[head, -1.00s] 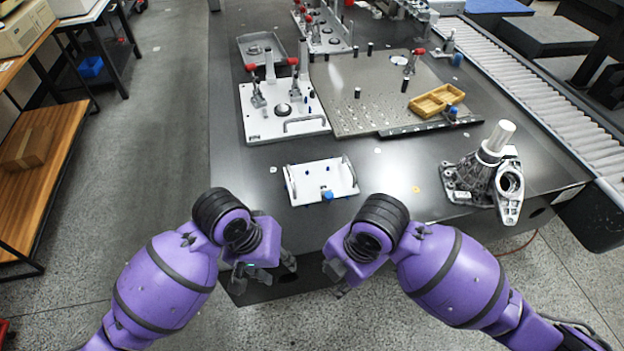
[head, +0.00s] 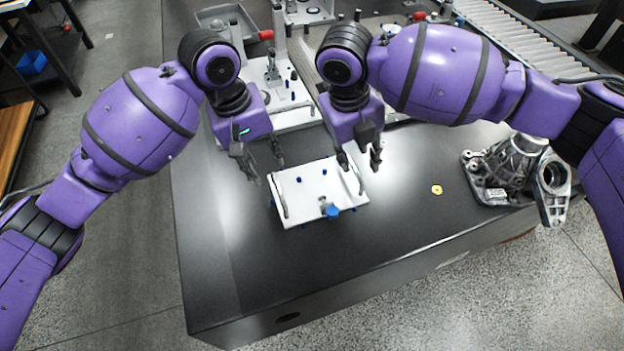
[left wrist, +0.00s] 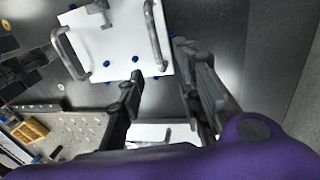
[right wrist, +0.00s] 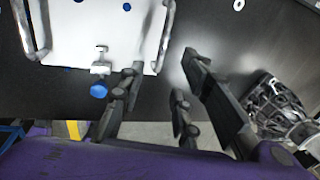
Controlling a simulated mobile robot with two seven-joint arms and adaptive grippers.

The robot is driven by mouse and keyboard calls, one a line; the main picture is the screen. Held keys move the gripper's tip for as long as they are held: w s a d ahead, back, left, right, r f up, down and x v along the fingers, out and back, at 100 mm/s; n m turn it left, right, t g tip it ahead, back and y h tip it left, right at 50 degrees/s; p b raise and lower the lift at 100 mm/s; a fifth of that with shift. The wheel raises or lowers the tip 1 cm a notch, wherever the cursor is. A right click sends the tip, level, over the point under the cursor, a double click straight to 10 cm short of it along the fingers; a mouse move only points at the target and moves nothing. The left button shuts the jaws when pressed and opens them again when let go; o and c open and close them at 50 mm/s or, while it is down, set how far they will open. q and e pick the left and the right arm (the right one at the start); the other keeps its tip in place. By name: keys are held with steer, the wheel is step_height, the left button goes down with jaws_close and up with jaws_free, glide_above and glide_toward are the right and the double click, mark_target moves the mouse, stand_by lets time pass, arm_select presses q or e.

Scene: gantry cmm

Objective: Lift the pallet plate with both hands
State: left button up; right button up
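The white pallet plate (head: 306,202) lies flat on the dark table, with a bar handle on its left side (head: 280,197) and another on its right side (head: 352,176). Small blue pins and a clamp with a blue knob (head: 332,211) sit on it. My left gripper (head: 268,170) is open and empty at the far end of the left handle. In the left wrist view (left wrist: 158,60) its fingertips appear on either side of that handle's line. My right gripper (head: 360,165) is open and empty by the right handle's far end. The right wrist view (right wrist: 162,60) shows similar framing. Contact is not visible.
A grey metal casting (head: 515,175) stands on the table to the right. A larger white fixture plate (head: 290,112) lies behind, partly hidden by my arms. A roller conveyor (head: 510,40) runs at the back right. The table front is clear.

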mark_target(276, 178)
arm_select(q)
steer(key=shift+s+d, duration=0.1)
steer(key=shift+s, duration=0.05)
arm_select(e)
steer(key=shift+s, duration=0.15)
